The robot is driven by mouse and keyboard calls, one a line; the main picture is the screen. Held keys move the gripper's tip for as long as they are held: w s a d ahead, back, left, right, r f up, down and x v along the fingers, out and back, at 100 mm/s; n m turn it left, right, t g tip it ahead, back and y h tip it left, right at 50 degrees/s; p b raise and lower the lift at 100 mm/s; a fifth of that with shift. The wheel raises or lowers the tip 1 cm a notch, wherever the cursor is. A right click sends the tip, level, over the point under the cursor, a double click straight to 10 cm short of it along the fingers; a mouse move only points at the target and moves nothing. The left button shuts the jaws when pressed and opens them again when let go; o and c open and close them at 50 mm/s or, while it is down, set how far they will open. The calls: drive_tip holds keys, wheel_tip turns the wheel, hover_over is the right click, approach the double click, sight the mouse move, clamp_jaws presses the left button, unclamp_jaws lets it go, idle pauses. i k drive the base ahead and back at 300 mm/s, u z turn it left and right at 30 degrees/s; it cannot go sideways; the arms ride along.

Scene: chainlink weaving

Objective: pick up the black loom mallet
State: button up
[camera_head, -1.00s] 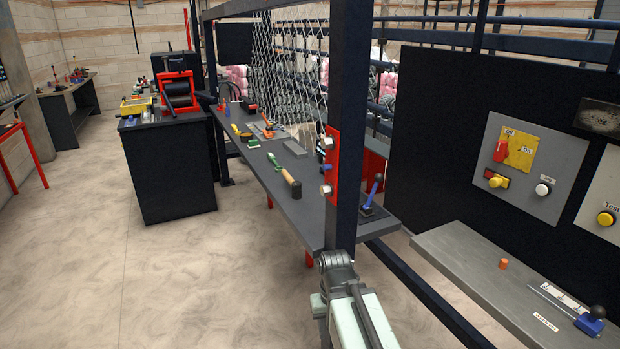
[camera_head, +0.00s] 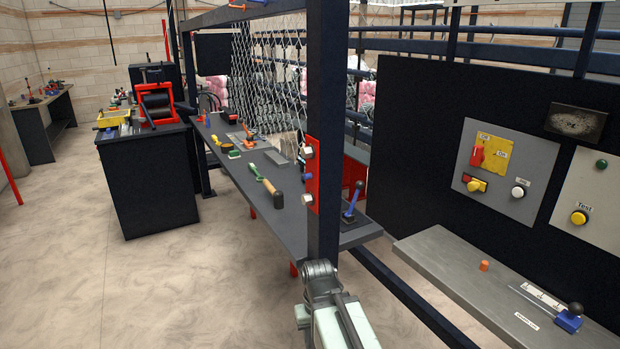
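A mallet-like tool with a tan handle and a black head (camera_head: 278,200) lies on the long dark workbench (camera_head: 290,228). It rests left of the upright post, near the bench's front edge. It looks like the black loom mallet, but it is small in the view. My pale green and grey arm shows at the bottom centre, in front of the post and well short of the tool. No gripper fingers can be made out.
A green-handled tool (camera_head: 256,171) lies just behind the mallet. A dark post (camera_head: 323,190) with a red plate (camera_head: 312,180) stands at the bench's near end. A blue lever (camera_head: 352,204) stands right of it. Open floor (camera_head: 160,285) lies left of the bench.

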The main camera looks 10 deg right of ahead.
sight(278, 196)
drive_tip(key=u, duration=0.35)
drive_tip(key=i, duration=0.65)
drive_tip(key=u, duration=1)
drive_tip(key=i, duration=2.3)
drive_tip(key=z, duration=0.25)
drive_tip(key=k, duration=0.65)
drive_tip(key=z, duration=0.25)
drive_tip(key=i, duration=0.65)
drive_tip(key=u, duration=0.15)
